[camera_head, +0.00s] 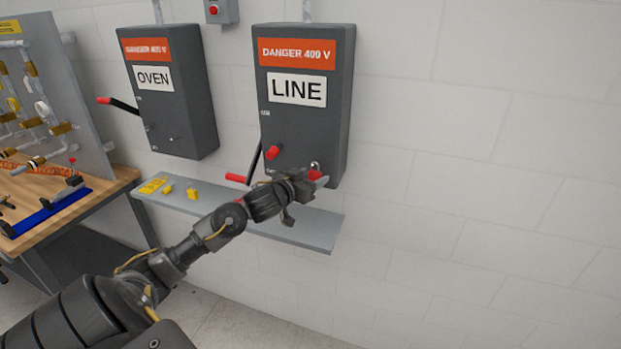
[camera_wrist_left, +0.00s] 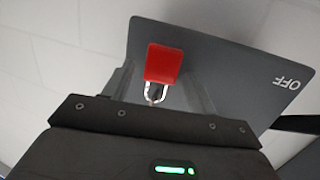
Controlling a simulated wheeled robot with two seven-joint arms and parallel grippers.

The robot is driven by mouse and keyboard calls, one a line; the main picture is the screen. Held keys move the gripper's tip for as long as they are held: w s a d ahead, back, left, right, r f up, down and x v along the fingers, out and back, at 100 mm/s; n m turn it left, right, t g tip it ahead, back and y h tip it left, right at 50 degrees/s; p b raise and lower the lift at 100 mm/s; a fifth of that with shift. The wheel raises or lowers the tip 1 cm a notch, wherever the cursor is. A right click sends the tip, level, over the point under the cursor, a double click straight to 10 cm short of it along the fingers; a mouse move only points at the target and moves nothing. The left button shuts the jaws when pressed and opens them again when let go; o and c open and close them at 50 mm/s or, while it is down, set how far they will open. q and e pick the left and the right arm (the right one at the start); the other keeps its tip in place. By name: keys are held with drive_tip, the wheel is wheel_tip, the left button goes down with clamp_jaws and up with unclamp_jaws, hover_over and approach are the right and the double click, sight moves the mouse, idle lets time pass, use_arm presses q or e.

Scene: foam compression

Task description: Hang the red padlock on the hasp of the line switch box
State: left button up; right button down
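The grey LINE switch box (camera_head: 305,130) is on the wall, with an orange danger label. The red padlock (camera_head: 316,175) is at its lower right, its shackle (camera_head: 314,165) upward. In the left wrist view the padlock (camera_wrist_left: 165,64) appears inverted, in front of the box face (camera_wrist_left: 225,70). Its shackle seems to pass around a small piece, probably the hasp, partly hidden. My left gripper (camera_head: 301,184) is close beside the padlock. In the wrist view its fingers (camera_wrist_left: 162,95) stand apart on both sides of the shackle, with gaps. My right gripper is not in view.
The OVEN box (camera_head: 180,110) and a wooden bench (camera_head: 105,190) are left. The wall to the right is clear.

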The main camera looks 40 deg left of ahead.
use_arm(q)
drive_tip(key=s+r+b, duration=0.1)
drive_tip(key=s, duration=0.9)
drive_tip(key=shift+s+d+r+b, duration=0.3)
drive_tip(key=shift+d+b, duration=0.1)
drive_tip(key=shift+d, duration=0.05)
